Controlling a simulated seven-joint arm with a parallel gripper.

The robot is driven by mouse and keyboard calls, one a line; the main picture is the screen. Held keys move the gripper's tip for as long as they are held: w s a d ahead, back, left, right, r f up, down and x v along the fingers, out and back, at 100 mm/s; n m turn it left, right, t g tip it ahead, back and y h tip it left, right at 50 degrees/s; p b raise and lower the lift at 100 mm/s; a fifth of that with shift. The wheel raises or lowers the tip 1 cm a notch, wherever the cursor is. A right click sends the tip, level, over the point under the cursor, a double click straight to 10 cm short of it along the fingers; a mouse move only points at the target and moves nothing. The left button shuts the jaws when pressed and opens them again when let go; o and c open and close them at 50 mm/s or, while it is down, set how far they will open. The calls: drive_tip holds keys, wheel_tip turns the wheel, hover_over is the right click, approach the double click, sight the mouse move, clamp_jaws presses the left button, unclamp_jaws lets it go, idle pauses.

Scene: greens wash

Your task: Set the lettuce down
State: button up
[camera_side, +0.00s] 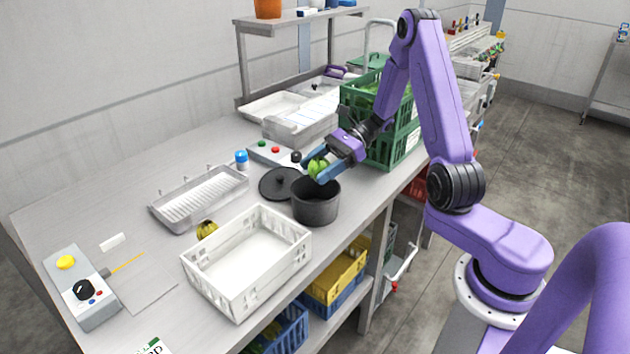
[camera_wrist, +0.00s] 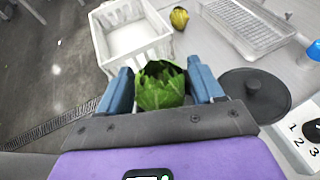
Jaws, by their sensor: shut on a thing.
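My gripper (camera_side: 322,170) is shut on a green lettuce (camera_side: 317,167). In the side view it holds the lettuce above the dark pot (camera_side: 316,203), near the pot's far rim. In the wrist view the lettuce (camera_wrist: 161,86) sits between the two blue fingers of my gripper (camera_wrist: 163,84) and hides what lies directly below, including the pot. The white crate (camera_side: 247,277) stands on the table to the left of the pot and looks empty; it also shows in the wrist view (camera_wrist: 128,38).
A black lid (camera_side: 279,184) lies beside the pot. A drain tray (camera_side: 200,198), a yellow-green vegetable (camera_side: 206,230) and a blue-capped jar (camera_side: 241,161) are on the table. Green crates (camera_side: 398,140) stand to the right. A control box (camera_side: 82,287) is at the near left.

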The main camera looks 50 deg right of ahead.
sight(315, 182)
drive_tip(key=shift+w+f, duration=0.6)
drive_tip(key=shift+f, duration=0.1)
drive_tip(key=shift+w+d+f, duration=0.1)
drive_tip(key=shift+w+f, duration=0.05)
drive_tip(key=shift+f, duration=1.5)
drive_tip(key=shift+f, duration=0.6)
drive_tip(key=o, duration=0.8)
drive_tip(key=shift+r, duration=0.1)
drive_tip(key=shift+r, duration=0.25)
drive_tip(key=v, duration=1.2)
drive_tip(key=shift+r, duration=0.2)
